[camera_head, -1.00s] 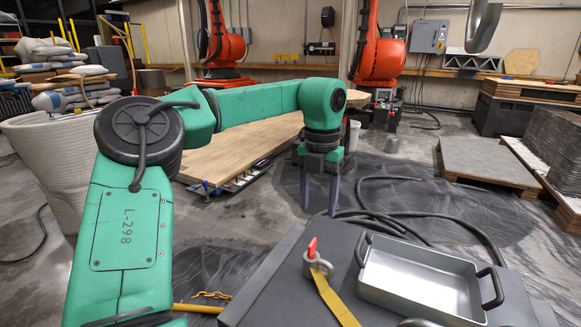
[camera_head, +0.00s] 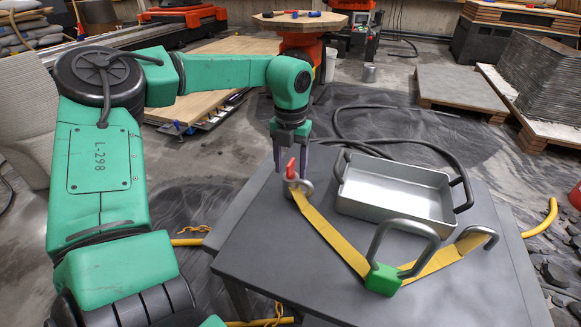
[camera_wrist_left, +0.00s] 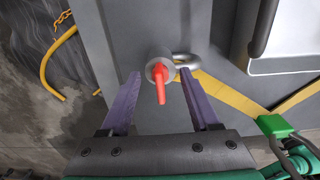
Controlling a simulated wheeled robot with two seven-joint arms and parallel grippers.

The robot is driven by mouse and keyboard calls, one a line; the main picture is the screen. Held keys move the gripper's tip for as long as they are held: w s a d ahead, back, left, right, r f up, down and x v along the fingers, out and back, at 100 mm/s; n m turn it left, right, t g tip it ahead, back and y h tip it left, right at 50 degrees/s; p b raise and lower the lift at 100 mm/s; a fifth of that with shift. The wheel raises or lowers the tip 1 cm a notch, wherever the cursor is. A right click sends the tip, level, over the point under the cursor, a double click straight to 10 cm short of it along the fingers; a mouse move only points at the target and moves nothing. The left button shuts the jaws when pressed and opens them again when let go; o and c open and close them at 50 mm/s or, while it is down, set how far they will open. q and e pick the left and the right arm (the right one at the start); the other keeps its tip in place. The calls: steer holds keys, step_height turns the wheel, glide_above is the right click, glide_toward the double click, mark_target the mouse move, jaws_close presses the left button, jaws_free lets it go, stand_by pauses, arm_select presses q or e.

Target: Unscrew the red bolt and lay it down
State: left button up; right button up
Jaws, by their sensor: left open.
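The red bolt (camera_head: 291,170) stands up from a small grey metal cylinder with a ring (camera_head: 304,186) on the left side of the grey table. In the wrist view the red bolt (camera_wrist_left: 160,85) shows between my two purple fingers, with gaps on both sides. My left gripper (camera_head: 290,165) is open at the bolt; it also shows open in the wrist view (camera_wrist_left: 160,78). Whether the fingertips reach down to the bolt's height is hard to tell. My right gripper is not in view.
The table's front left (camera_head: 275,255) is bare.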

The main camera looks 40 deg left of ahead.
arm_select(q)
jaws_close()
steer(key=n+b, duration=0.1)
steer(key=n, duration=0.3)
steer(key=shift+r+n, duration=0.1)
steer(key=shift+n, duration=0.5)
steer(key=n+b, duration=0.1)
steer(key=n, duration=0.2)
steer(key=shift+n, duration=1.1)
